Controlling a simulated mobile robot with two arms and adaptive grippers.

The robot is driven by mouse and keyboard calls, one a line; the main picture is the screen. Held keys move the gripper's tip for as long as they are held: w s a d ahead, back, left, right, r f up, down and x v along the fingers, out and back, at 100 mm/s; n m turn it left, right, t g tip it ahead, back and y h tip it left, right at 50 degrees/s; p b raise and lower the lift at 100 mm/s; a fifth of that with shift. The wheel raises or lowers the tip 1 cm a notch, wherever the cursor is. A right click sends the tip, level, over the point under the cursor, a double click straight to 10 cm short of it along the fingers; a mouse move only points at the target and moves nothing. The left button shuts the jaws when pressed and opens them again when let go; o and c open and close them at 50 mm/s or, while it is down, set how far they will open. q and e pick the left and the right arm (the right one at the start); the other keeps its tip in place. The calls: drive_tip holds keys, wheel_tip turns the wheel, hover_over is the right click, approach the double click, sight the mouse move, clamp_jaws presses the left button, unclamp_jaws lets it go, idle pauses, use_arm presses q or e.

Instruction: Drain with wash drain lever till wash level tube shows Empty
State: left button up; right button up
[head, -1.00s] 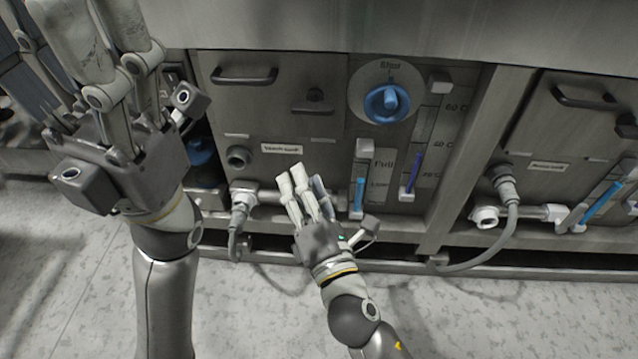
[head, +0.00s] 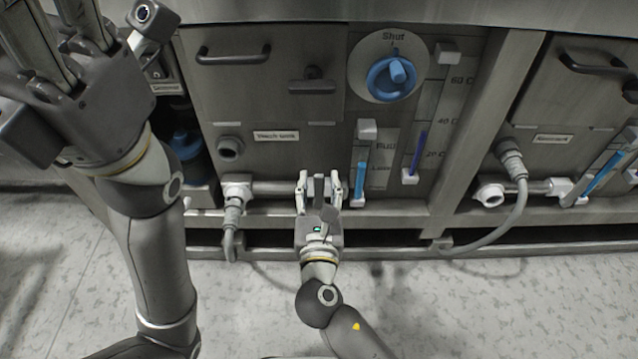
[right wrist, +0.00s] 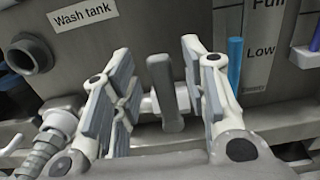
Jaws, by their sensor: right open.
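The wash drain lever (right wrist: 165,93) is a grey upright handle on the pipe below the panel labelled "Wash tank". My right gripper (head: 320,180) is open, with one finger on each side of the lever; a gap shows on both sides in the right wrist view (right wrist: 158,75). The wash level tube (head: 361,180) stands just right of the gripper. Its blue column (right wrist: 235,62) tops out between the "Full" and "Low" marks, nearer Low. My left gripper (head: 55,50) is raised at the upper left, away from the panel, its fingertips cut off by the frame.
A blue dial (head: 392,77) labelled "Shut" sits above. A temperature gauge (head: 416,155) is right of the level tube. A pipe fitting with a hose (head: 234,200) lies left of the lever. Another hose (head: 515,200) hangs at the right. The floor in front is clear.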

drive_tip(key=shift+w+b, duration=0.35)
drive_tip(key=shift+w, duration=0.9)
drive_tip(key=shift+c, duration=0.5)
clamp_jaws()
